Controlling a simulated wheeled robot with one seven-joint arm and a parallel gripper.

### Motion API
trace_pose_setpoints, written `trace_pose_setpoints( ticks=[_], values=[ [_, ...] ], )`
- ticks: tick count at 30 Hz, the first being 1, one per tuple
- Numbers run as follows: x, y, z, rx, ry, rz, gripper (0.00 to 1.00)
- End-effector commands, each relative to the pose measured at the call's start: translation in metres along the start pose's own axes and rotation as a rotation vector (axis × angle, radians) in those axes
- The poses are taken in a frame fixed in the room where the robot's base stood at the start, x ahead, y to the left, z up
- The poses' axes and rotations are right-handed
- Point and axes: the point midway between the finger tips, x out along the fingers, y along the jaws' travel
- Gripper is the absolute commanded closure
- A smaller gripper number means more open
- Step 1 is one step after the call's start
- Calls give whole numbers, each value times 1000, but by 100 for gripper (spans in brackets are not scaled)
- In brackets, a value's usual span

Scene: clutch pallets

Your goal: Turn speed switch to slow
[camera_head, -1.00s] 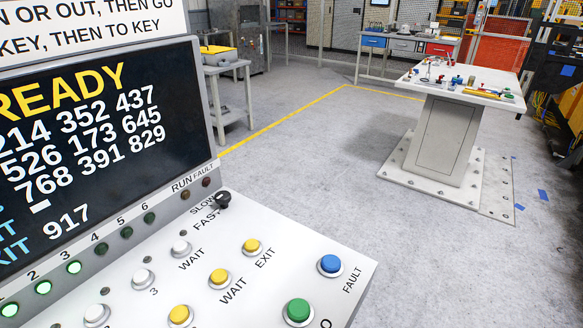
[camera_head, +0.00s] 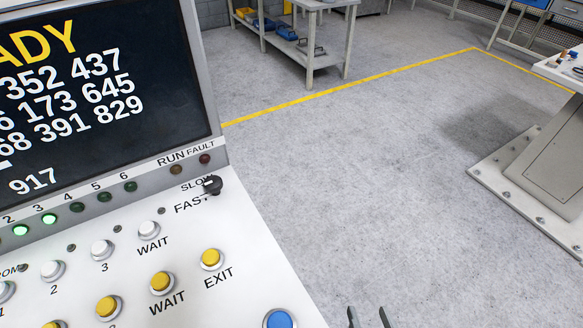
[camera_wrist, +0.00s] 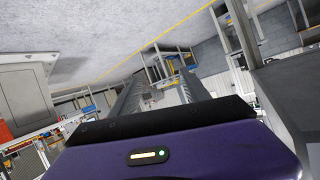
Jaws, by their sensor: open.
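The speed switch (camera_head: 212,185) is a small black knob at the right end of the control panel (camera_head: 245,265), beside the labels SLOW and FAST. Its pointer setting is too small to tell. My gripper (camera_head: 368,316) shows only as two dark fingertips at the bottom edge of the head view. It is to the right of the panel and well apart from the switch. In the wrist view my gripper (camera_wrist: 158,85) has its two fingers spread with nothing between them. The switch is not seen in the wrist view.
The panel carries yellow, white and blue buttons, with a blue one (camera_head: 279,319) at its near right. A dark screen (camera_head: 100,90) stands behind it. A white pedestal table (camera_head: 555,150) stands at right. A grey workbench (camera_head: 310,40) is at the back. The floor between is clear.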

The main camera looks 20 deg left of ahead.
Motion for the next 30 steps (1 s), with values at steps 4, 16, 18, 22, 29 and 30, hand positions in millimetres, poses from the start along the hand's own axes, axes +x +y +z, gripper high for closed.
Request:
trace_pose_setpoints(
  ticks=[4,16,18,22,29,30],
  values=[
    [57,-36,-46,-46,-12,-156,46],
    [132,-169,-199,-287,-20,-637,46],
    [131,-193,-220,-349,-27,-732,46],
    [117,-229,-239,-478,-55,-922,46],
    [91,-257,-248,-622,-77,-1133,46],
    [90,-259,-247,-629,-80,-1145,46]
  ],
)
